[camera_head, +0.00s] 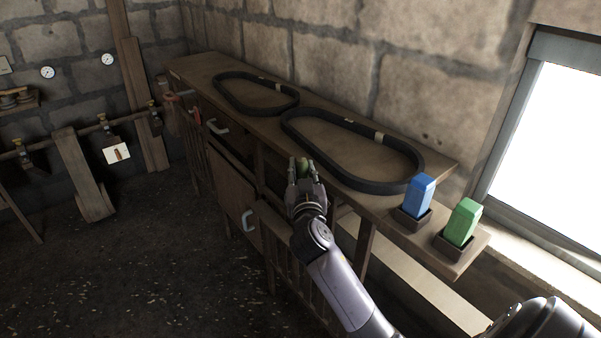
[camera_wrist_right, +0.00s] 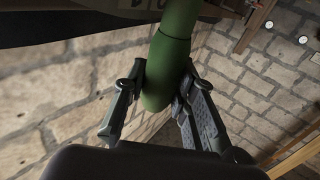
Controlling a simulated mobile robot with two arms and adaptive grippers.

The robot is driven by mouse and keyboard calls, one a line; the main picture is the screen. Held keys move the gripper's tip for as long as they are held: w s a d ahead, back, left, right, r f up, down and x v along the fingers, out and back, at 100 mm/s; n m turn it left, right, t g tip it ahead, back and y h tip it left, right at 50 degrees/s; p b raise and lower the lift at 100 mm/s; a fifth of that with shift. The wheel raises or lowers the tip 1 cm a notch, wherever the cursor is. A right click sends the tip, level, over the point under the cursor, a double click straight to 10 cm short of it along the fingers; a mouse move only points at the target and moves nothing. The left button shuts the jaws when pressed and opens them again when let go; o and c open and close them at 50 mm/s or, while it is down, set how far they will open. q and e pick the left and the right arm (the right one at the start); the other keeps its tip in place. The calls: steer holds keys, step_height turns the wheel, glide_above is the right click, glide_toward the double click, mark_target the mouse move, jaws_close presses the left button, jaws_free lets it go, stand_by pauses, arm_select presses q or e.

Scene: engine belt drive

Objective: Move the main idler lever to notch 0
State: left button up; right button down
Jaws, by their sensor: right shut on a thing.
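A green, rounded handle shows between the fingertips of my right gripper (camera_head: 306,182) in the head view, at the front edge of the long wooden bench. In the right wrist view the green handle (camera_wrist_right: 168,60) is a smooth cylinder with a rounded end, hanging from the top edge between the two fingers (camera_wrist_right: 160,100). The right gripper is shut on it. Whether this handle is the main idler lever, and which notch it sits at, I cannot tell. Some small marks show beside its upper end, too cut off to read. My left gripper is out of view.
Two black belts (camera_head: 384,183) (camera_head: 224,85) lie on the wooden bench (camera_head: 440,163). A blue block (camera_head: 419,194) and a green block (camera_head: 463,222) stand in holders at its right end. A cabinet door (camera_head: 236,196) is below the bench. The floor (camera_head: 130,265) at left is open.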

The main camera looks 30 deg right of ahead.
steer(key=s+f+m+t+h+b, duration=0.1)
steer(key=s+m+t+h+b, duration=0.1)
steer(key=s+b, duration=0.6)
steer(key=m+b, duration=0.1)
steer(key=b, duration=0.5)
steer(key=shift+d+f+t+h, duration=0.25)
steer(key=shift+d+t+h, duration=0.05)
steer(key=c, duration=1.7)
jaws_free()
steer(key=shift+s, duration=0.1)
steer(key=o, duration=0.4)
steer(key=shift+s+r, duration=0.15)
step_height(320, 180, up, 10)
